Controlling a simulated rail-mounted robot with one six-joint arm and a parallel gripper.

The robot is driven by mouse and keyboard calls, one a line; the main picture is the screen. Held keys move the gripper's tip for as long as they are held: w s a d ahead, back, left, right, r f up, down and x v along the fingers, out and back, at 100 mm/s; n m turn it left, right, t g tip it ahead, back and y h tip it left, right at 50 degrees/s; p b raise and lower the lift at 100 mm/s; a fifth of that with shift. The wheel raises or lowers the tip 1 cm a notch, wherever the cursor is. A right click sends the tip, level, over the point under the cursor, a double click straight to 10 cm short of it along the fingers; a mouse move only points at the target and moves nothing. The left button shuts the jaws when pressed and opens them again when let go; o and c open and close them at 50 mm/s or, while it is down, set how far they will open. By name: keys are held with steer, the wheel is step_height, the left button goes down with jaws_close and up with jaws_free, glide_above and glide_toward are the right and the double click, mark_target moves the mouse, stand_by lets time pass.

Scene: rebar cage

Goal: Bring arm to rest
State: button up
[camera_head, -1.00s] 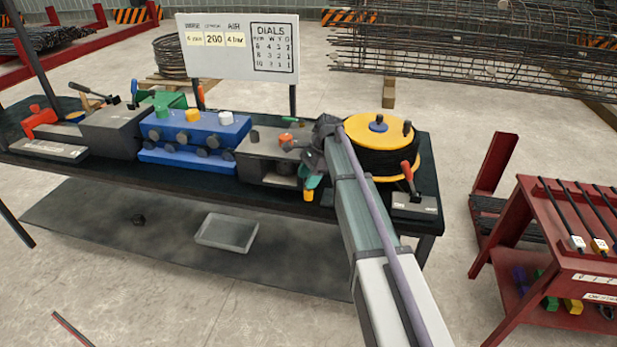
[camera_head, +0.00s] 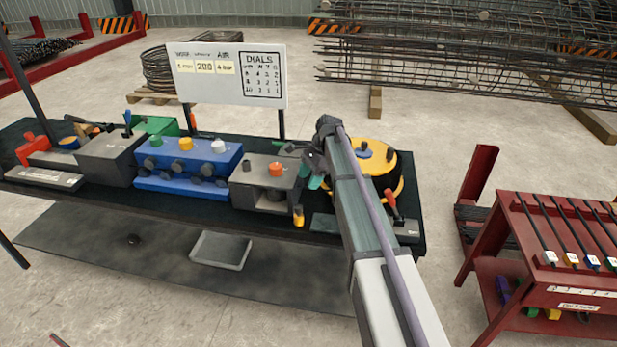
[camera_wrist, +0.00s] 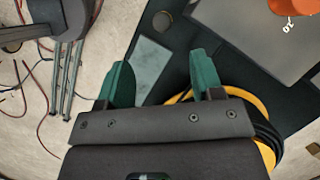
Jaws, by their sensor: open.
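My gripper (camera_wrist: 163,85) shows in the wrist view with its two green fingers apart and nothing between them. In the head view my gripper (camera_head: 305,165) is partly hidden by my own arm. It hangs above the black workbench (camera_head: 110,207), between the grey block with the orange knob and the yellow-flanged wire spool (camera_head: 372,158). In the wrist view the bench top lies below the fingers, with a grey plate (camera_wrist: 152,68) between them.
On the bench stand a blue machine block (camera_head: 190,160), a grey block (camera_head: 262,182) with an orange knob, and a red-handled lever (camera_head: 390,203). A sign board (camera_head: 228,75) rises behind. A red rack (camera_head: 560,245) with rods stands right. A grey tray (camera_head: 220,250) lies below.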

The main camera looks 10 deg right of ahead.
steer(key=s+a+n+h, duration=0.2)
steer(key=s+n, duration=0.5)
steer(key=s, duration=0.8)
steer(key=s+a+f+n+t+h, duration=0.1)
steer(key=s+n, duration=0.7)
steer(key=s, duration=0.8)
steer(key=shift+s+a+f+h, duration=0.15)
steer(key=shift+s+a+h, duration=0.25)
steer(key=shift+h, duration=0.3)
